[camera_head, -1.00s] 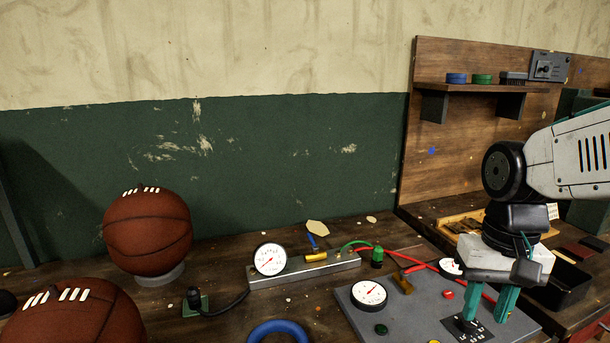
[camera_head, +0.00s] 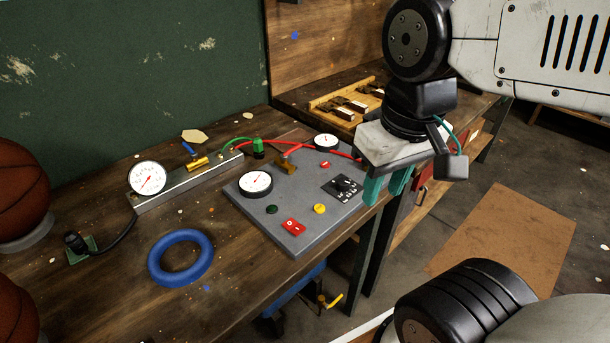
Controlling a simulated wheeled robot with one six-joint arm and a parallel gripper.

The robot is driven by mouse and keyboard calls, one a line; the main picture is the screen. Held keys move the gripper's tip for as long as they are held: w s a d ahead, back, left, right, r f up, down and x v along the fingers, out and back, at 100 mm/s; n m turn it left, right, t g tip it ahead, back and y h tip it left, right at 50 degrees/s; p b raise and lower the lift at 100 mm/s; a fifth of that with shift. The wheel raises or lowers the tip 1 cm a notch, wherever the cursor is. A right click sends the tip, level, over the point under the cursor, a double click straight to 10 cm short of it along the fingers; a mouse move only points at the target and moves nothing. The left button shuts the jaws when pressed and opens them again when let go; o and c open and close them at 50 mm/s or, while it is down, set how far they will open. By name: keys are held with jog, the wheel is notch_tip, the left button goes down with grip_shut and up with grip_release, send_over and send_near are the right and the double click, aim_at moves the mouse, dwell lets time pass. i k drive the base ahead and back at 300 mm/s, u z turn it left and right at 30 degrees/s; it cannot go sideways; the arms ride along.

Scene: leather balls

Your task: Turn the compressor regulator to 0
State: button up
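The grey compressor panel (camera_head: 300,232) lies on the wooden bench. A black dial plate with a dark regulator knob (camera_head: 344,184) sits near its right side; the scale marks are too small to read. My gripper (camera_head: 385,192) points down just right of the dial plate, near the panel's right edge. Its two teal fingers are apart with nothing seen between them, and they are clear of the knob. A white gauge (camera_head: 255,183) is on the panel's left part, and a second gauge (camera_head: 326,141) is at its back.
The panel also bears a red switch (camera_head: 292,227), a yellow button (camera_head: 319,209) and a red hose (camera_head: 315,147). A blue ring (camera_head: 181,257) and a gauge on a metal bar (camera_head: 147,178) are to the left. Basketballs (camera_head: 20,190) stand at the far left.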

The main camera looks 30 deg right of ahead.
aim_at(343, 184)
jog(key=u, duration=0.85)
jog(key=k, duration=0.9)
jog(key=z, duration=0.8)
jog(key=i, duration=0.5)
jog(key=z, duration=0.05)
